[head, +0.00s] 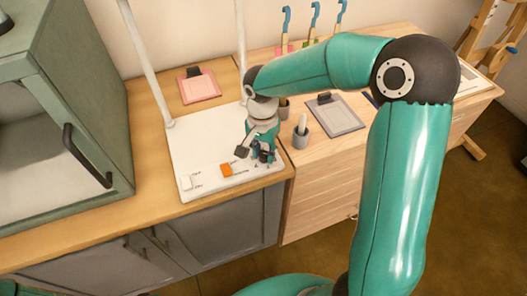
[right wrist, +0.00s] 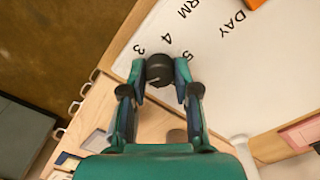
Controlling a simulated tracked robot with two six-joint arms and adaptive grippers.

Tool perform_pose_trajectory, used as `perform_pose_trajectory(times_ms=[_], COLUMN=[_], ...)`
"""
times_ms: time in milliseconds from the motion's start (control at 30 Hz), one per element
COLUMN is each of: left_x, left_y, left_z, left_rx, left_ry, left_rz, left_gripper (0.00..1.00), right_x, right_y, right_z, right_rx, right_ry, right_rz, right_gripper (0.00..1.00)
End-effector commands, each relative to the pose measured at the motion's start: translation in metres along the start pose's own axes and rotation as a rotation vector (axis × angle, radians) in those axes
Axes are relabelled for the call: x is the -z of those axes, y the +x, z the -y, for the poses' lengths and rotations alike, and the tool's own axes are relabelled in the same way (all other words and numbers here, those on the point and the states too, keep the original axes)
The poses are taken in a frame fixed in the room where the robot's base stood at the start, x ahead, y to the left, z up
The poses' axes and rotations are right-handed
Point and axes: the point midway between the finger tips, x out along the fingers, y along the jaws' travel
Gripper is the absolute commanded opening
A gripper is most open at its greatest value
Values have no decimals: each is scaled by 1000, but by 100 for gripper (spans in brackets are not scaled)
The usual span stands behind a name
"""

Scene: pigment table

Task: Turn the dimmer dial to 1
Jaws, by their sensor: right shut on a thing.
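The dimmer dial (right wrist: 160,70) is a small black round knob on a white panel (right wrist: 215,65). The printed numbers 3, 4 and 5 show beside it in the right wrist view; other numbers are hidden. A thin light mark shows on the knob, but I cannot tell which number it points to. My right gripper (right wrist: 160,82) is shut on the dial, one fingertip on each side. In the head view my right gripper (head: 263,156) is at the panel's right front corner and largely covers the dial. My left gripper is in neither view.
An orange switch (head: 227,170) and a white switch (head: 188,184) sit on the panel left of the dial. A green cabinet (head: 60,110) stands at the left.

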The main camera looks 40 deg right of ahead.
Motion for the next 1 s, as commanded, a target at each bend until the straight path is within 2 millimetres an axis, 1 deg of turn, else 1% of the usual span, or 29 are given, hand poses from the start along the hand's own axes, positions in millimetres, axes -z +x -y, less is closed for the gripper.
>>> perform_pose_trajectory(times_ms=[267,600,1000], left_x=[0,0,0], left_y=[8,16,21], left_z=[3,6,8], left_rx=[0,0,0], left_ry=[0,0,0], left_rz=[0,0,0], left_gripper=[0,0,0], right_x=[0,0,0], right_y=[0,0,-1], right_z=[1,1,1], right_rx=[5,6,5], right_ry=[-169,-482,-825], right_rz=[-6,-15,-25], right_gripper=[0,0,0])
